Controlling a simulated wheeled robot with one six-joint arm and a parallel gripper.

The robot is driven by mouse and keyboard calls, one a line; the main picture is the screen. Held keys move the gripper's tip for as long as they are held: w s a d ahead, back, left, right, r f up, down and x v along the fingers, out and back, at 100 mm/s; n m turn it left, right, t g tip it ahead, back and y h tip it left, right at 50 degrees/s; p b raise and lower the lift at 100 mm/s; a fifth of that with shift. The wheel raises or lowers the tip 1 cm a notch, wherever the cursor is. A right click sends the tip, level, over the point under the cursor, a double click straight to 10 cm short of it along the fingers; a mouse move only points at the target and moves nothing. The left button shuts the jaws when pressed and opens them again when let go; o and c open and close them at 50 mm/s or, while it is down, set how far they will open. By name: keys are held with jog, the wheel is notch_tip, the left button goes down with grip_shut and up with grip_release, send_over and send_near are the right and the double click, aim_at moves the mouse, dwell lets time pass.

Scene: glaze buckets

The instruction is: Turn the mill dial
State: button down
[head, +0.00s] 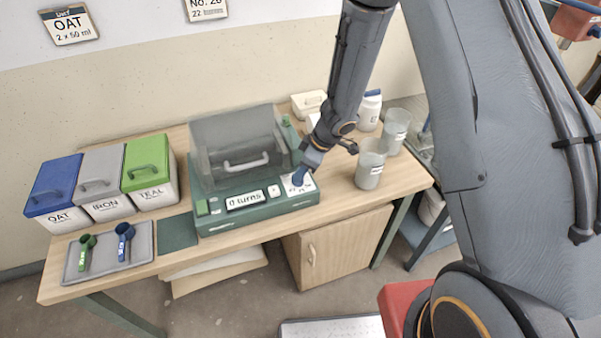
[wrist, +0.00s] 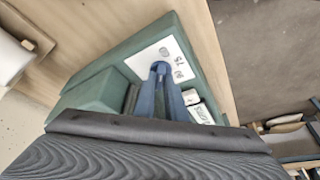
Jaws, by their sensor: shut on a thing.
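The green mill (head: 255,210) stands on the wooden table, with a clear grey lid (head: 240,145) over its top. Its display (head: 245,201) reads "0 turns". The dial is at the right end of the mill's front, on a white plate (head: 303,184); my gripper covers most of it. My gripper (head: 299,178) points down onto that plate and is shut on the dial. In the wrist view, the blue fingers (wrist: 160,72) meet over the white plate (wrist: 158,58), where a few printed marks show. The dial itself is hidden between the fingers.
Blue OAT (head: 55,190), grey IRON (head: 101,180) and green TEAL (head: 150,172) bins stand at the left. A grey tray (head: 140,252) holds a green scoop (head: 85,252) and a blue scoop (head: 123,242). Clear cups (head: 370,165) stand right of my gripper.

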jog(key=shift+w, duration=0.1)
jog(key=c, duration=1.8)
grip_release()
jog(key=shift+r, duration=0.1)
jog(key=v, duration=0.7)
jog(key=shift+r, duration=0.3)
jog(key=shift+d, duration=0.1)
